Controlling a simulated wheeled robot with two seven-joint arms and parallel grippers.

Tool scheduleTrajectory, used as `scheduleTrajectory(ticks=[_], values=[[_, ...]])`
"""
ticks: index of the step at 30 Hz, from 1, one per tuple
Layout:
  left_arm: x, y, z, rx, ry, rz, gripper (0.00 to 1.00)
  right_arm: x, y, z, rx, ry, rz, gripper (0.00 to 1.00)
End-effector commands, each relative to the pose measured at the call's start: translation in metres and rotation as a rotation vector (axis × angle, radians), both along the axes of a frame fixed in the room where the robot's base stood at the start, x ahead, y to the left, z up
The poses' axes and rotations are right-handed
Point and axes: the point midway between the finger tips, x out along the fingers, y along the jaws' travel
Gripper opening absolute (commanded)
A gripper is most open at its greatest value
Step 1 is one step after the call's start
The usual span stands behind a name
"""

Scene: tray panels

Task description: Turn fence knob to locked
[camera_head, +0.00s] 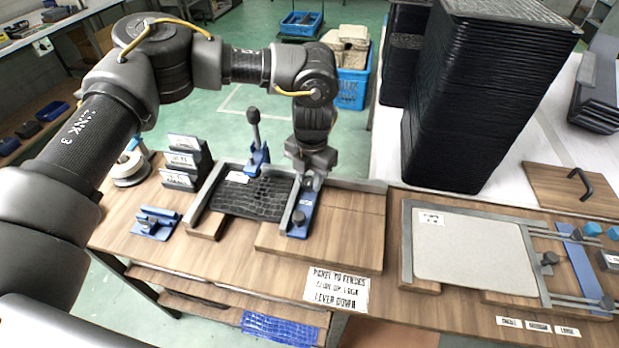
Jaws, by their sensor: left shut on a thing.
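The blue fence block (304,214) stands on the tray jig along the right side of a black ribbed panel (255,196). My left gripper (312,181) comes down from above onto the far end of this block. It is shut on what looks like the fence knob, mostly hidden between the fingers, so its turn angle cannot be told. A small dark round part (298,217) shows nearer on the block, apart from the fingers. My right gripper is not in view.
A blue clamp with an upright dark lever (254,130) stands behind the panel. A second jig with a grey panel (470,250) lies to the right. Tall black tray stacks (470,100) rise behind. The wooden board (345,235) right of the fence is clear.

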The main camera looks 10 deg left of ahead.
Motion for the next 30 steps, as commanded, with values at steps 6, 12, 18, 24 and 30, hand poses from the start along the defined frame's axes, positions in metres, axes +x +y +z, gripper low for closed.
scheduleTrajectory(ticks=[6, 12, 18, 24, 30], values=[[0.0001, 0.0002, -0.0001, 0.000, 0.000, -0.075, 0.08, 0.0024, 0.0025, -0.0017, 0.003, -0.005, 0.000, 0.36], [0.0001, 0.0003, 0.0001, 0.000, 0.000, -0.103, 0.08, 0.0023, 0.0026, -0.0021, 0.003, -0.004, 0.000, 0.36], [0.0000, 0.0003, 0.0002, 0.001, -0.001, -0.106, 0.08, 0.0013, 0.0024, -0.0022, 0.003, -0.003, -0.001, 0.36], [0.0000, 0.0003, 0.0002, 0.001, -0.001, -0.106, 0.32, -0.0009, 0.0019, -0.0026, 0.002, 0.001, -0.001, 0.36], [0.0000, 0.0002, 0.0001, 0.000, 0.000, -0.105, 0.40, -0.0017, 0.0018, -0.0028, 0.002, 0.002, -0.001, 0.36]])
